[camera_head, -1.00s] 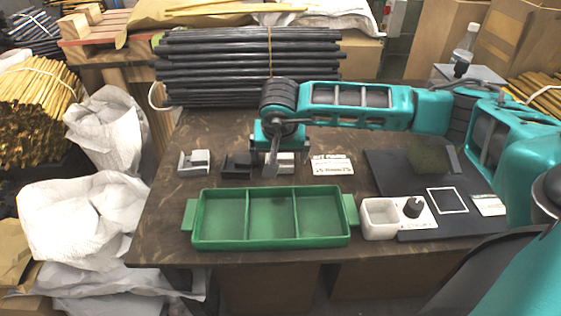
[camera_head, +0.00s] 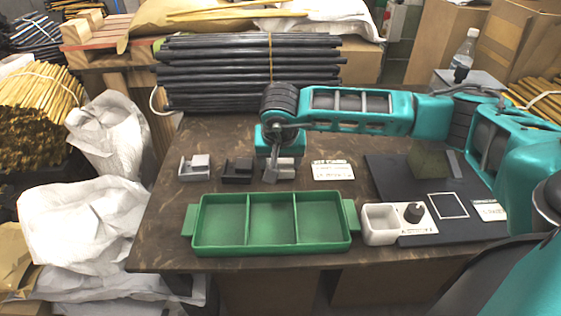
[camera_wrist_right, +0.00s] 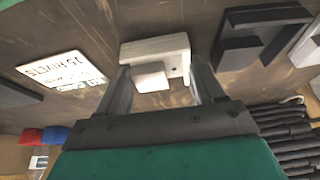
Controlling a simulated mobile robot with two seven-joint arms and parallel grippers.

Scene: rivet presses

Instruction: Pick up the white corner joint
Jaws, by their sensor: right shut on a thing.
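The white corner joint (camera_head: 287,165) is a pale, stepped block at the right end of the row behind the green tray. It also shows between the fingers in the right wrist view (camera_wrist_right: 172,52). My right gripper (camera_head: 270,172) points down at it from above, its fingers (camera_wrist_right: 160,90) on either side of the joint and shut on it. In the head view the gripper partly covers the joint. I cannot tell whether the joint is clear of the table. My left gripper is not in view.
A black joint (camera_head: 237,170) and a light grey joint (camera_head: 195,168) stand to the left. A label card (camera_head: 333,171) lies just right. The empty three-compartment green tray (camera_head: 271,246) is in front. Black rods (camera_head: 250,75) lie behind. A white cup (camera_head: 380,222) stands front right.

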